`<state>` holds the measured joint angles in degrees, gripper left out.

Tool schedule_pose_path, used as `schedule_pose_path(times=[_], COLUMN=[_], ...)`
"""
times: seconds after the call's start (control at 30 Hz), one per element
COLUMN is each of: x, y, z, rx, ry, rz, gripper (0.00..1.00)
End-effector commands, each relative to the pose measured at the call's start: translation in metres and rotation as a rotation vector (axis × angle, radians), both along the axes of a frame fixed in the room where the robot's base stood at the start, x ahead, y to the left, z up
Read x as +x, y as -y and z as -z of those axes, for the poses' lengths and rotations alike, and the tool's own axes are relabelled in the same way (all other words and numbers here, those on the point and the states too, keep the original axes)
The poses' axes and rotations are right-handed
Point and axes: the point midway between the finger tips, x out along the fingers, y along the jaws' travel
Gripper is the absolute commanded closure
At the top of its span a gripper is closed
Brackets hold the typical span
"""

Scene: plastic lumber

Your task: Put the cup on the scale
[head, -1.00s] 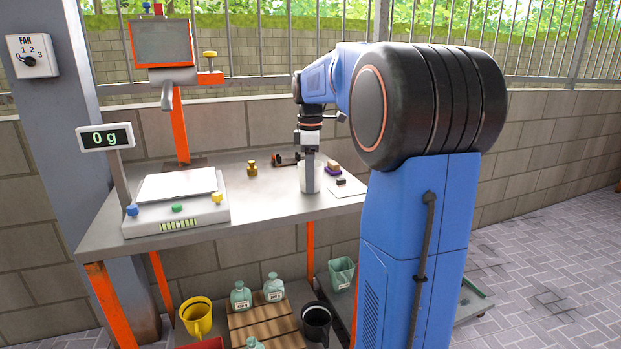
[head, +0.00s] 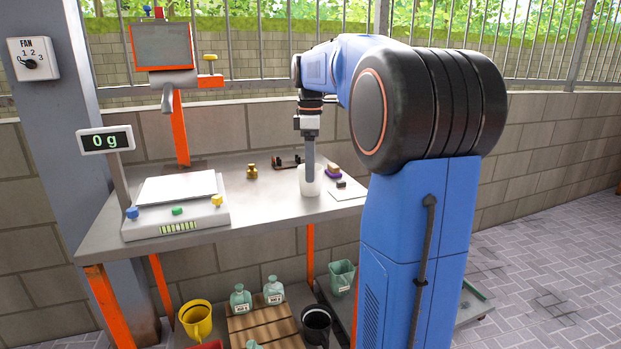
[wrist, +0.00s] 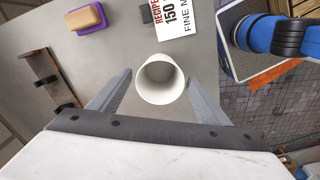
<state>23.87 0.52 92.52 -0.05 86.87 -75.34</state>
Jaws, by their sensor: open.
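The white cup (head: 310,187) stands upright on the right part of the metal table. In the wrist view the cup (wrist: 160,82) is seen from above, open and looking empty. My gripper (head: 310,172) is at the cup from above, and its fingers are open. In the wrist view one finger is on each side of the cup, with gaps between fingers and wall. The scale (head: 177,222) sits at the table's left end, with a bare white plate (head: 178,187). Its display (head: 105,139) reads 0 g.
A brass weight (head: 252,171) stands between scale and cup. A purple-based brush or sponge (head: 333,172), a dark holder (head: 287,161) and a recipe card (head: 346,193) lie near the cup. A monitor on an orange post (head: 181,125) rises behind the scale.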

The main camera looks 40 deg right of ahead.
Motion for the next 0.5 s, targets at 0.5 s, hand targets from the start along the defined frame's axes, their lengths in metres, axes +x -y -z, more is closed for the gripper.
schedule_pose_path(times=[0.5], x=[0.000], y=[0.000], z=[-0.070], rx=[0.000], ry=[0.000], rz=[0.000], gripper=[0.29])
